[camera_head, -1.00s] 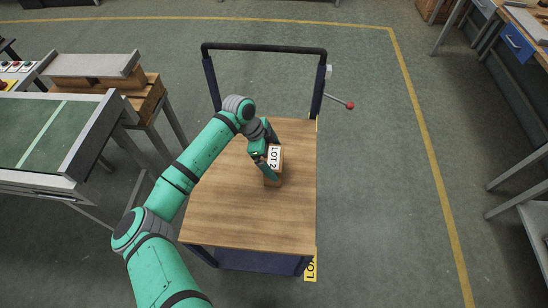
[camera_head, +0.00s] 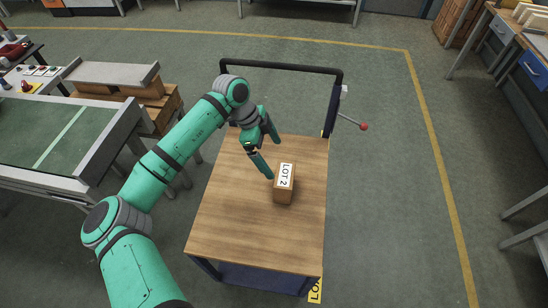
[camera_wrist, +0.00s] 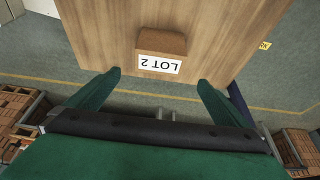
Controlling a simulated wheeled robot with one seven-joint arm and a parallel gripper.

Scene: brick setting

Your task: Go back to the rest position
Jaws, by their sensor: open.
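My gripper (camera_head: 274,157) is open and empty above the far part of the wooden cart top (camera_head: 232,213). A brown brick (camera_head: 283,196) with a white "LOT 2" label (camera_head: 286,175) stands on the cart top, a little right of and nearer than the gripper. In the wrist view the brick (camera_wrist: 162,42) lies beyond the spread fingertips (camera_wrist: 158,75), with its label (camera_wrist: 159,64) facing my gripper. The fingers appear clear of the brick.
The cart has a dark push handle (camera_head: 285,68) at its far end and a red-knobbed lever (camera_head: 363,126) on the right. A green-topped conveyor (camera_head: 40,140) and a stand with bricks (camera_head: 125,92) are at left. A workbench (camera_head: 520,50) is far right. Floor right of the cart is clear.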

